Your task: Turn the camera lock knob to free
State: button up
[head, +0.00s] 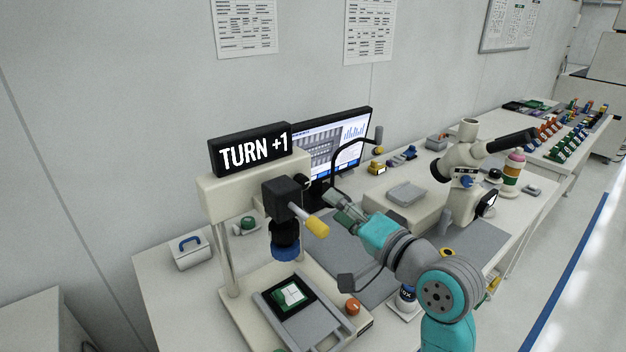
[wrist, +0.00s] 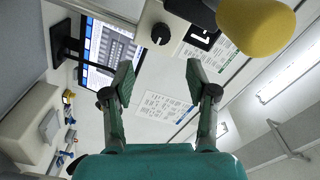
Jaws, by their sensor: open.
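A black round knob (wrist: 160,33) sits on the side of the beige crossbeam (wrist: 160,14) in the wrist view, beyond my fingertips; I take it for the camera lock knob. The beam (head: 250,183) belongs to a stand with a black camera head (head: 284,197). A yellow-tipped lever (head: 318,227) sticks out of that head; its yellow tip (wrist: 257,24) is large and close in the wrist view. My gripper (head: 342,207) is open and empty, right of the camera head. Its fingers (wrist: 160,76) are apart from the knob.
A black display (head: 252,150) reading "TURN +1" tops the beam. A monitor (head: 338,145) stands behind. A flat fixture (head: 290,297) with a green-edged part lies below the camera. A microscope (head: 462,170) stands on the bench to the right. A red knob (head: 352,306) is on the base.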

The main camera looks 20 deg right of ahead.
aim_at(305, 184)
jog(key=x, duration=1)
jog(key=shift+w+a, duration=0.1)
jog(key=shift+w, duration=0.3)
grip_shut()
